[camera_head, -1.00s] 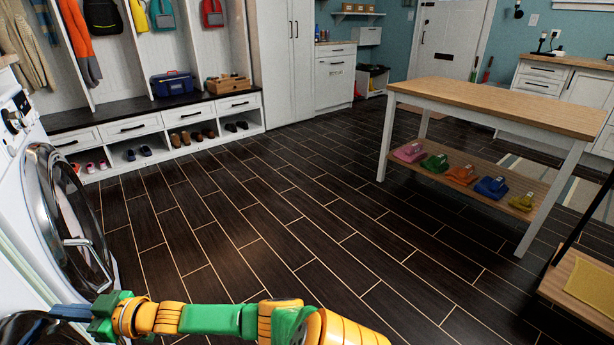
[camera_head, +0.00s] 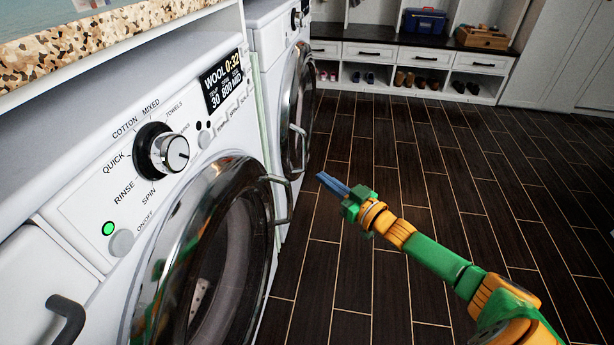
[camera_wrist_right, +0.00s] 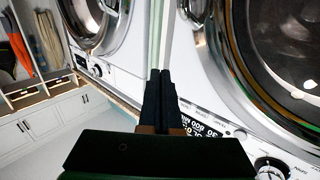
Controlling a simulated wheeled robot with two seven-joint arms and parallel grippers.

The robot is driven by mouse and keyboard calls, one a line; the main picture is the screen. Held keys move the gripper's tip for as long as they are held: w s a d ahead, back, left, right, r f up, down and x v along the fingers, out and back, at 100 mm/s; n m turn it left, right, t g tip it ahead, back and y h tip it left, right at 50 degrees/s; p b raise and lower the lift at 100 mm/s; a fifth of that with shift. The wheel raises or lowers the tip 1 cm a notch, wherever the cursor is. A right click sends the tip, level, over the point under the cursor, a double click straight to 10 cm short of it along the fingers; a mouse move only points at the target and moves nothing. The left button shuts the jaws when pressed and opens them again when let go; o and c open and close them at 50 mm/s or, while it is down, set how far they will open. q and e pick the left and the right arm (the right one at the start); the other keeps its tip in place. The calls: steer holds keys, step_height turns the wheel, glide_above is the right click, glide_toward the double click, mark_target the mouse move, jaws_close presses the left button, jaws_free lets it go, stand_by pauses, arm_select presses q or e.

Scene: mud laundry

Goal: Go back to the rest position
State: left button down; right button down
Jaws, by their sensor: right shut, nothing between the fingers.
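My right gripper (camera_head: 331,183) reaches in from the lower right in the head view, with its blue fingers pointing up and left beside the washing machines. Its fingers are closed together and empty. In the right wrist view the closed fingertips (camera_wrist_right: 161,75) point toward the gap between two machine fronts, and nothing is held. The near washing machine (camera_head: 75,190) stands at left with its round glass door (camera_head: 215,260) shut. My left gripper does not show in either view.
A second washing machine (camera_head: 268,45) stands beyond the near one. Its door handle (camera_head: 298,147) sticks out close to my right gripper. A white bench (camera_head: 375,54) with shoes below and a blue toolbox (camera_head: 424,20) on top stands at the back. The dark floor (camera_head: 450,190) at right is clear.

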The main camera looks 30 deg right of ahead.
steer(key=s+f+m+g+h, duration=0.1)
steer(key=s+f+g+h, duration=0.1)
steer(key=s+f, duration=0.5)
steer(key=s+f+g+h, duration=0.1)
steer(key=s+f+g, duration=0.15)
steer(key=f, duration=0.85)
steer(key=s+f+m+g+h, duration=0.1)
steer(key=s+f+g+h, duration=0.15)
steer(key=s+f, duration=0.45)
steer(key=s+a+f+g, duration=0.3)
steer(key=s+f+g, duration=0.1)
steer(key=s+f, duration=0.6)
steer(key=s+a+f+n+g+y+p, duration=0.1)
steer(key=s+a+f+g, duration=0.2)
steer(key=s, duration=0.5)
steer(key=s+a+n+g+p, duration=0.1)
steer(key=s+a+g+p, duration=0.15)
steer(key=s+a, duration=0.4)
step_height(320, 180, up, 17)
steer(key=d+p, duration=0.2)
steer(key=p, duration=1.4)
steer(key=shift+s, duration=0.35)
steer(key=shift+d+r, duration=0.1)
